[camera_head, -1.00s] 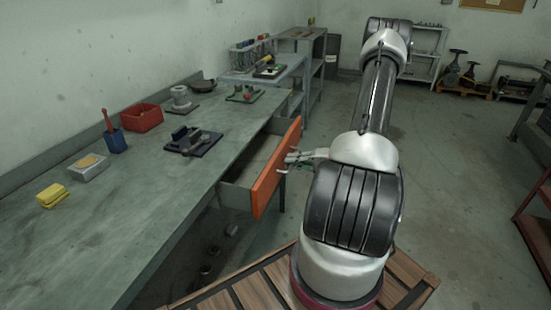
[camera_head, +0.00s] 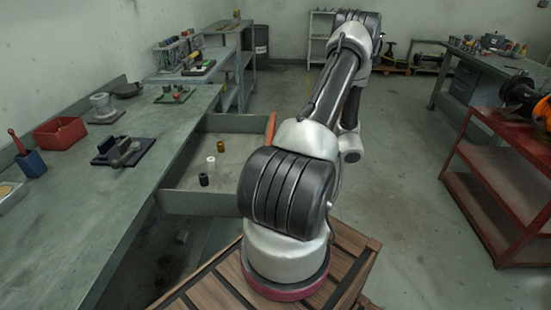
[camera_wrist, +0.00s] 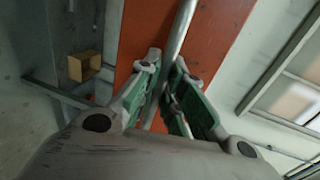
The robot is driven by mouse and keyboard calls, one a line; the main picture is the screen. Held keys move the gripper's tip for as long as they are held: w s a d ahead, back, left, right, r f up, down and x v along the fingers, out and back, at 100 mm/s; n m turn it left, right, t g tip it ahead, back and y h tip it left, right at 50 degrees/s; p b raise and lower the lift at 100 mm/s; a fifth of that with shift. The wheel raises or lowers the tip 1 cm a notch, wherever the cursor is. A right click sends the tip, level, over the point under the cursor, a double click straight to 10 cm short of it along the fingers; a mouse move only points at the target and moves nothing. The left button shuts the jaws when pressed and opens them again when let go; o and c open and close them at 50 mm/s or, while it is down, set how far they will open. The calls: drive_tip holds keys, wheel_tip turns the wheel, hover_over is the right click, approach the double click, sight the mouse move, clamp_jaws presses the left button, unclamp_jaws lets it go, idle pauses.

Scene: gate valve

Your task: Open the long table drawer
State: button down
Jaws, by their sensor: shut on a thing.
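The long drawer (camera_head: 183,204) is pulled well out from under the long grey-green table (camera_head: 75,225). Its orange front (camera_head: 271,126) is mostly hidden behind my arm in the head view. In the wrist view the orange front (camera_wrist: 145,30) fills the middle, with a metal bar handle (camera_wrist: 183,28) running along it. My gripper (camera_wrist: 168,80), with green finger pads, is shut on the bar handle. In the head view my gripper is hidden behind my arm. Black, white and brown small cylinders (camera_head: 211,162) stand inside the drawer.
On the table are a blue cup (camera_head: 32,163), a red bin (camera_head: 60,133) and a dark-based vise-like tool (camera_head: 122,152). A red cart (camera_head: 500,190) stands at the right. The floor (camera_head: 395,190) between my arm and the cart is clear.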

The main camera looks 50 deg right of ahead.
drive_tip(key=c, duration=1.5)
unclamp_jaws()
drive_tip(key=v, duration=1.2)
drive_tip(key=shift+f, duration=0.1)
